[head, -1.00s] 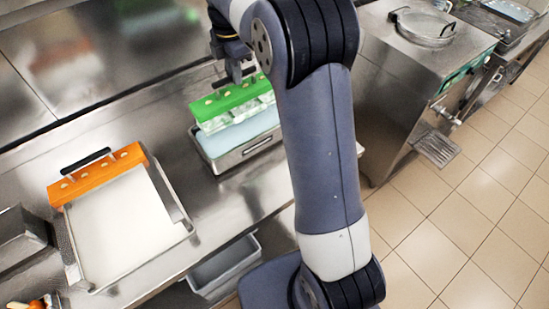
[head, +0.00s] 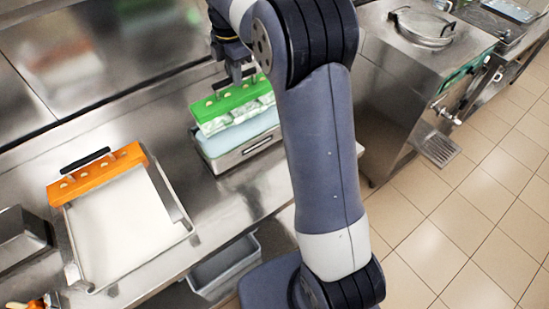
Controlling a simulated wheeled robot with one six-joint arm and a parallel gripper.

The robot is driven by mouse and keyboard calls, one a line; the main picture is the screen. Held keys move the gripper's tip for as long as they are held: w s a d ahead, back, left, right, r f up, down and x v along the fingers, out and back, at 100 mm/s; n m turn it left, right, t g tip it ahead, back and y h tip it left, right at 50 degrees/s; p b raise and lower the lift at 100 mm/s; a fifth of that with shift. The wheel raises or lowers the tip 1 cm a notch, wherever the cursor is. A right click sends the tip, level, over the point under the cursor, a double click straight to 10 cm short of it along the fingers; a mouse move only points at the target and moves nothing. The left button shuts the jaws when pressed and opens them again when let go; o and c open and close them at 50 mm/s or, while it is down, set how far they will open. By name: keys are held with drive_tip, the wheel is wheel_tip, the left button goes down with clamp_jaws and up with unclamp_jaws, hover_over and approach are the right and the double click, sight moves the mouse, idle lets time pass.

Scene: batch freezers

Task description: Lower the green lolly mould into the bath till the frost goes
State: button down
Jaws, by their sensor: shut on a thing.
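The green lolly mould (head: 226,101) has a green top bar with pale stick ends and frosty whitish cells below it. My gripper (head: 236,82) is above it, shut on its handle, partly hidden by my arm. The mould is upright over the bath (head: 240,150), a steel rectangular tank with pale blue liquid. The cells' lower ends are at or just above the liquid; I cannot tell whether they touch it. My arm hides the right end of the mould and bath.
An orange mould (head: 97,177) with a black handle lies across the back of a white-floored tray (head: 125,235) at left. A grey bin (head: 225,268) is below the counter edge. A steel machine (head: 400,80) stands at right.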

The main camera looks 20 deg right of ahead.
sight(237, 93)
drive_tip(key=shift+f+b, duration=2.4)
drive_tip(key=shift+f, duration=2.25)
idle(3.3)
